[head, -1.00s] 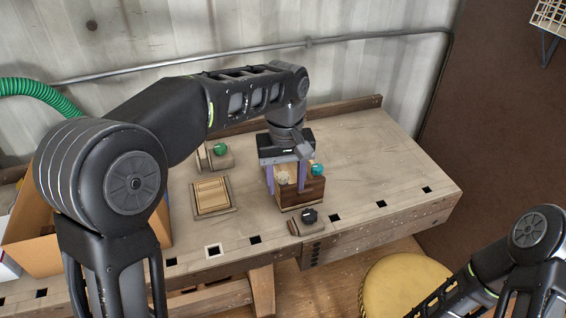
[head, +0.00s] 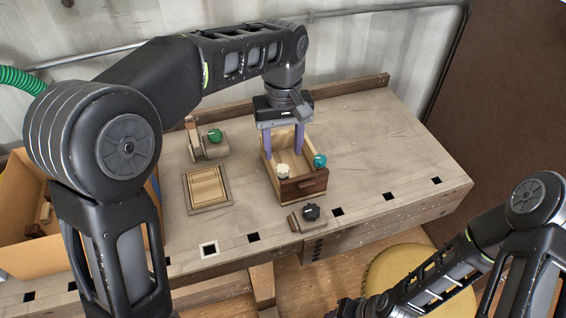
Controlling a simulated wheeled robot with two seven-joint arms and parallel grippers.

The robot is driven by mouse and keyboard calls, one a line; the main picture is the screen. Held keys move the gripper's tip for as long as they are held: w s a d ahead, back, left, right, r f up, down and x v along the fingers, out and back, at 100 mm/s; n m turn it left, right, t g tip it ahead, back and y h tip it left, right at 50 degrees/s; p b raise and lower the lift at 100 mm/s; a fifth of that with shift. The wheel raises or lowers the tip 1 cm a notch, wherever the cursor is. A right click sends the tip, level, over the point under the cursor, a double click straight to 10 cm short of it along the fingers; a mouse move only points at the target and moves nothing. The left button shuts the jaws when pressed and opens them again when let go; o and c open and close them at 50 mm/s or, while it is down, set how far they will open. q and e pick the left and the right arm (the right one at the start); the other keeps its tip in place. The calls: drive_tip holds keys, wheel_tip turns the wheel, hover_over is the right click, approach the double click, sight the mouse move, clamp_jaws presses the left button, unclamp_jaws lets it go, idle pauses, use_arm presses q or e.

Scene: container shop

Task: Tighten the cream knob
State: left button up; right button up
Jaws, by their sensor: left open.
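The cream knob (head: 282,171) sits at the front left of a wooden box (head: 302,187) with a dark front, on the workbench. A teal knob (head: 320,160) is at the box's front right corner. My left gripper (head: 283,156) points down over the box, behind the cream knob. Its two purple fingers are apart with nothing seen between them, and the cream knob looks clear of them. My right arm is at the lower right; its gripper is not clearly seen.
A green knob (head: 215,135) on a wooden block stands at the back left. A black knob (head: 311,211) is on a small block at the bench's front edge. The workbench (head: 390,150) is clear on the right.

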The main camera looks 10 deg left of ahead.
sight(283, 168)
use_arm(q)
wheel_tip(283, 168, down, 6)
drive_tip(key=shift+f, duration=0.1)
drive_tip(key=shift+c, duration=0.2)
clamp_jaws()
idle(0.5)
